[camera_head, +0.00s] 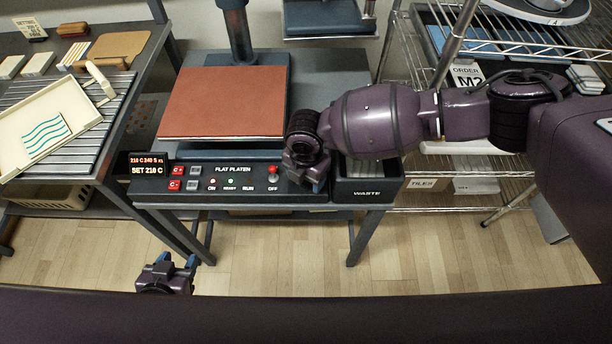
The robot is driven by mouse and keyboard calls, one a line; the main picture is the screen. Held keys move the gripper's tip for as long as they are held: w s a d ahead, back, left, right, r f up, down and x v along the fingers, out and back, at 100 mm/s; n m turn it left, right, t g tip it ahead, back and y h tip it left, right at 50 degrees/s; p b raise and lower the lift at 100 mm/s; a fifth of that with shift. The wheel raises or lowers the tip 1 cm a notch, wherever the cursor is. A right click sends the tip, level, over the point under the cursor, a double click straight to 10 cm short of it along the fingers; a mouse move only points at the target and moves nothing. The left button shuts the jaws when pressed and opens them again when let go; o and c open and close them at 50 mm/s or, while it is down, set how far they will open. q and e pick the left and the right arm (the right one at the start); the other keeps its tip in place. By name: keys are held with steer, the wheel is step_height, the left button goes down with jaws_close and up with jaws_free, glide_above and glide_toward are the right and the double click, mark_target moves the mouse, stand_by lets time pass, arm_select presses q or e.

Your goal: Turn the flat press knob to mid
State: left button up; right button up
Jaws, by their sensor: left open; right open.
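The flat press (225,100) has a reddish-brown platen and a dark front panel (228,200) labelled FLAT PLATEN. The panel shows a display (146,165) reading SET 210 C, red buttons marked C, and small lamps over ON and READY. A red-topped control (273,171) stands above the word OFF; I cannot tell whether it is the knob. My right gripper (306,180) is at the panel's right end, just right of that control, and hides the panel behind it. Any contact is unclear. My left gripper (178,258) is open and empty, low in front of the press table.
A WASTE bin (368,190) adjoins the panel's right end, under my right arm. A side table (75,110) at left holds a cream tray (45,128). A wire shelf (510,45) stands at right. The wooden floor (285,250) in front is clear.

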arm_select(q)
steer(key=shift+w+r, duration=0.1)
steer(key=shift+w, duration=0.05)
arm_select(e)
steer(key=shift+f, duration=0.25)
steer(key=c, duration=0.9)
arm_select(q)
steer(key=shift+s+a+f, duration=0.15)
steer(key=shift+s+f, duration=0.2)
steer(key=shift+s, duration=0.2)
